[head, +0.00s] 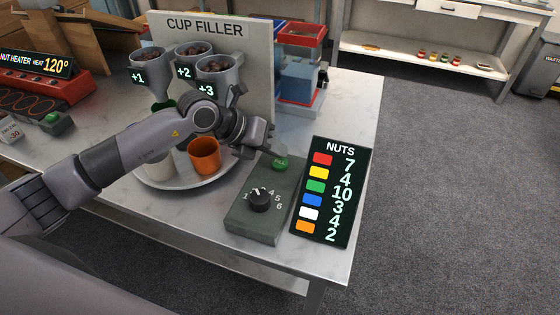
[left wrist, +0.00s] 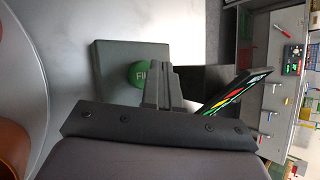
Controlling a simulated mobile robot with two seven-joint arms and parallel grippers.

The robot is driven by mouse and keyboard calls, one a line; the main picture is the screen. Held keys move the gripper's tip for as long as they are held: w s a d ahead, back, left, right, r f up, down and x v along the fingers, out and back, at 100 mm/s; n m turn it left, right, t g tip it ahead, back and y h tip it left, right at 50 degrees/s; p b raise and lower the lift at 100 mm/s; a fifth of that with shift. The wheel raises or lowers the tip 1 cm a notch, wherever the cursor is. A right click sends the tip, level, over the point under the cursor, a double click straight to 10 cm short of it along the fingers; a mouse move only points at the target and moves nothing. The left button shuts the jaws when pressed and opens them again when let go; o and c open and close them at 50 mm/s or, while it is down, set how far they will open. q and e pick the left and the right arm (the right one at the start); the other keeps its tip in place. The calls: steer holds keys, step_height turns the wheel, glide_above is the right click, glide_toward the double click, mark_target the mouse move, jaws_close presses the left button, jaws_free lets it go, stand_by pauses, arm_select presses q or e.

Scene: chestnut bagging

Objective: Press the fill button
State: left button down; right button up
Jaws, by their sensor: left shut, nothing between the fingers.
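The green fill button (head: 280,163) sits at the back end of a grey-green control box (head: 252,228) with a black dial (head: 260,201) numbered around it. My left gripper (head: 268,148) is shut and empty, its fingertips close above and beside the button in the head view. In the left wrist view the button (left wrist: 142,74) shows just left of the shut fingers (left wrist: 158,88), partly covered by them. I cannot tell whether the fingers touch it. My right gripper is not in view.
A NUTS sign (head: 331,192) stands right of the box. Left of it, a round tray (head: 185,185) holds an orange cup (head: 204,155) and a white cup under the cup filler's funnels (head: 218,75). The table's front right corner is clear.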

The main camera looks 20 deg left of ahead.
mark_target(275, 163)
arm_select(q)
steer(key=shift+f, duration=0.4)
steer(key=shift+f+b, duration=0.4)
steer(key=shift+b, duration=0.05)
stand_by(0.4)
stand_by(0.3)
steer(key=shift+r+p, duration=0.7)
steer(key=shift+r, duration=0.15)
step_height(275, 163, up, 5)
steer(key=p, duration=0.4)
steer(key=shift+r, duration=0.1)
stand_by(0.4)
